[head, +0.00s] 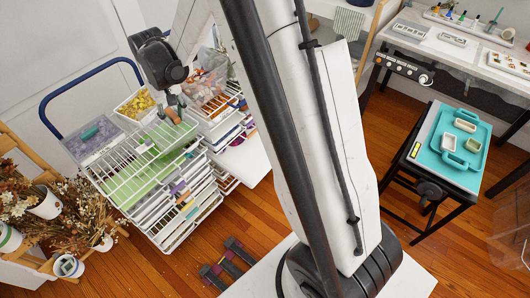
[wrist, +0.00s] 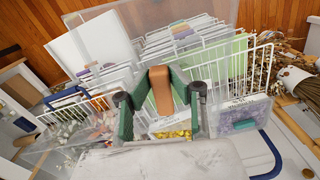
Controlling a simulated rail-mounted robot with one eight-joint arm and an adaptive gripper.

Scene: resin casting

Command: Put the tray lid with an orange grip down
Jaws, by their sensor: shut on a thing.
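My gripper (wrist: 160,82) is shut on the orange-brown grip (wrist: 160,94) of the tray lid, with one green finger on each side. In the head view my gripper (head: 173,100) hangs above the white wire rack cart, and the orange grip (head: 175,118) shows just below it. The lid's plate looks clear and is hard to make out against the rack; a faint edge (wrist: 66,18) shows in the wrist view. I cannot tell whether the lid touches anything below it.
The wire rack (head: 130,185) holds a green sheet and stacked trays. Beside it stand a bin of yellow pieces (head: 137,103) and a bin of purple pieces (head: 92,137). Dried flowers (head: 70,205) stand left. A teal tray (head: 478,160) with small moulds sits on a stand at right.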

